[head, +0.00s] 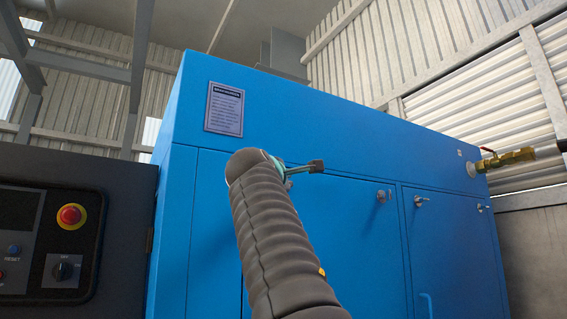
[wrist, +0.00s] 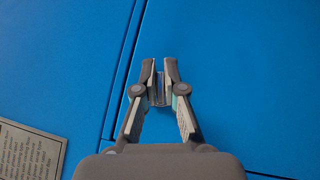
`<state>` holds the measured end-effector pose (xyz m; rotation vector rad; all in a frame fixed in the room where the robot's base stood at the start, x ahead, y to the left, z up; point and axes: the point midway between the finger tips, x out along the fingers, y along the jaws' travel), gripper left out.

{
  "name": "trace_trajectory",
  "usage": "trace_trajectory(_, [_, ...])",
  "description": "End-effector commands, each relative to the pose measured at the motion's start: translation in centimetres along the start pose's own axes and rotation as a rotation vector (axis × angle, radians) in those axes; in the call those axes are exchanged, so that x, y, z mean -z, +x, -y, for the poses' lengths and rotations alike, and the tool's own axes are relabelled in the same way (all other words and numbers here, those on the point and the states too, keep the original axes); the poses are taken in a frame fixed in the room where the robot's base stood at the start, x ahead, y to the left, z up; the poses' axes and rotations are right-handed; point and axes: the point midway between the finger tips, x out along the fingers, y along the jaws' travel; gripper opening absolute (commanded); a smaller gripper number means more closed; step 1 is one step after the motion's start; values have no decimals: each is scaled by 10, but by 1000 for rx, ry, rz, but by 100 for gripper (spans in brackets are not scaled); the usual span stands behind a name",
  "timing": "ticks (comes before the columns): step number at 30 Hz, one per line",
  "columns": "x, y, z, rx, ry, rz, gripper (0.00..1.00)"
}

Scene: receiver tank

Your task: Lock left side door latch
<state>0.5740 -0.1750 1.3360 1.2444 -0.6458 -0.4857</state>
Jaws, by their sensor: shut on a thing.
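My gripper (wrist: 160,72) is closed around a small shiny metal latch (wrist: 159,92) on the blue door (wrist: 235,75), beside a door seam in the wrist view. The fingers cover most of the latch, so its turn angle cannot be told. In the head view my gripper (head: 305,170) reaches the upper part of the blue cabinet front (head: 340,225), and my arm hides much of the left door area.
Other latches sit to the right: one (head: 381,196) on the same front and one (head: 421,200) on the right door. A label plate (head: 224,109) is above left. A brass valve (head: 506,160) sticks out far right. A dark control panel (head: 77,240) with a red button stands left.

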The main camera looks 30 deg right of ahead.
Motion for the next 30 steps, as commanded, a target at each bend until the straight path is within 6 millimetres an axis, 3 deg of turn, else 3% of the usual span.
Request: trace_trajectory(30, [2,0,-3,181,198,-6,0])
